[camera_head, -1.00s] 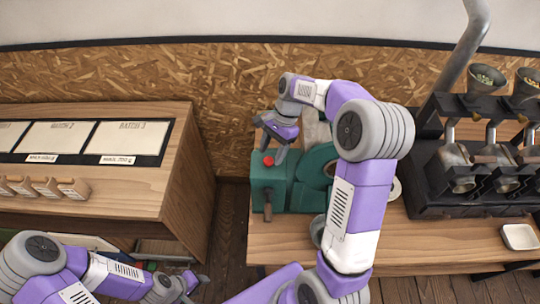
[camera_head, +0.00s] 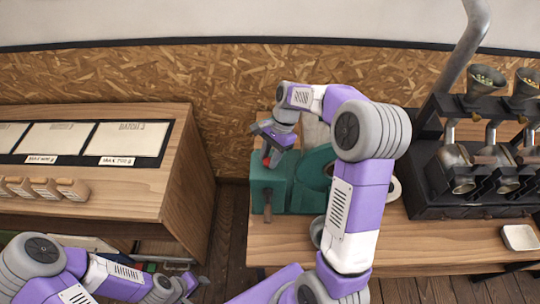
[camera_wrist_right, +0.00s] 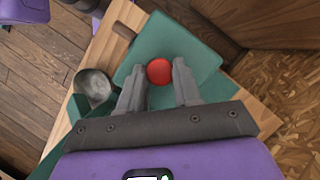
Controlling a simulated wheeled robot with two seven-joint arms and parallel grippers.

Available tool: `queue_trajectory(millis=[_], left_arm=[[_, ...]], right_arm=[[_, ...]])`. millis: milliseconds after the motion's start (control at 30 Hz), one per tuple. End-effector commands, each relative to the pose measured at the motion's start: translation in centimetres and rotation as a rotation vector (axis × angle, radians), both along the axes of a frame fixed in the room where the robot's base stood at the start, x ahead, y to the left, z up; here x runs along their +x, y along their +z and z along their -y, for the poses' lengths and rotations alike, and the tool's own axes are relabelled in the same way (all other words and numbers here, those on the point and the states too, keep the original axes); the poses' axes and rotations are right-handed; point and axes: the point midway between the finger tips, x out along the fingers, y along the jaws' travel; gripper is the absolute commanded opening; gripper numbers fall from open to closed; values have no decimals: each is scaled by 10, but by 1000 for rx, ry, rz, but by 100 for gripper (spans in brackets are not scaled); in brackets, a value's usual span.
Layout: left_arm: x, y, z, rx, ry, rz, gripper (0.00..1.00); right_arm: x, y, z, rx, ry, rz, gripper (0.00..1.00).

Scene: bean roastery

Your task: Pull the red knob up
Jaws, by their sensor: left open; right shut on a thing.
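The red knob (camera_wrist_right: 159,71) sits on top of the green machine (camera_head: 268,185); the machine also shows in the right wrist view (camera_wrist_right: 170,35). My right gripper (camera_wrist_right: 159,76) is above the machine and shut on the red knob, one grey finger on each side of it. In the head view the knob (camera_head: 266,160) is mostly hidden by my right gripper. How far the knob stands out of the machine I cannot tell. My left gripper (camera_head: 190,285) is open at the lower left, far from the knob, low in front of the wooden cabinet.
A wooden cabinet (camera_head: 130,200) with batch cards stands at the left. A metal cup (camera_wrist_right: 95,88) is beside the machine. A black rack (camera_head: 455,195) with hoppers and a small white dish (camera_head: 520,238) are at the right of the wooden table (camera_head: 420,245).

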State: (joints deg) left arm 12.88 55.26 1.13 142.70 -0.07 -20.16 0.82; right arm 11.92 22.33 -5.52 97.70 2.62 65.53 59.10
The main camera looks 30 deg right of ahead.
Motion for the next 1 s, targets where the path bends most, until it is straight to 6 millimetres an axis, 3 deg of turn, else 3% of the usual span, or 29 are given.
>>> queue_trajectory(millis=[167,433,733,767,900,1000], left_arm=[[0,4,0,0,0,0,43],[0,26,0,0,0,0,43],[0,25,0,0,0,0,43],[0,25,0,0,0,0,43],[0,25,0,0,0,0,43],[0,25,0,0,0,0,43]], right_arm=[[0,4,0,0,0,0,0],[0,27,0,-1,0,1,0],[1,28,1,0,-2,5,0],[1,29,1,-1,-1,6,34],[1,28,0,0,-1,4,55],[1,27,0,0,0,3,58]])
